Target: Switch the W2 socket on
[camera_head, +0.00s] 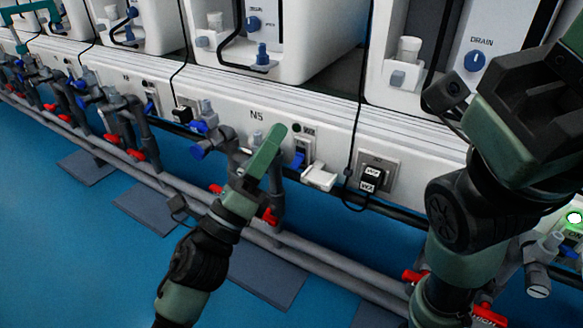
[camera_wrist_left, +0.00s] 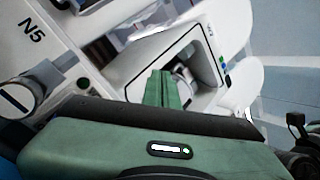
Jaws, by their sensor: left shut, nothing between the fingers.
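A grey square socket plate (camera_head: 391,163) is on the white front rail, with a black plug (camera_head: 371,185) in it bearing white labels that seem to read W2. Left of it is a small switch unit (camera_head: 305,148) with a blue part (camera_head: 297,161) and an open white flap below; its label is too small to read. My left gripper (camera_head: 268,150) is shut and empty, just left of this unit, apart from the plate. Its shut green fingers also show in the left wrist view (camera_wrist_left: 163,88). My right wrist (camera_head: 530,115) is at the right; its fingers do not show.
White machines with blue DRAIN knobs (camera_head: 475,61) stand above the rail (camera_head: 257,114), marked N5. Grey pipes with red and blue valves (camera_head: 268,215) run below. A black cable (camera_head: 356,125) hangs by the plate. Blue floor lies beneath. A white housing (camera_wrist_left: 150,60) shows beyond my left fingers.

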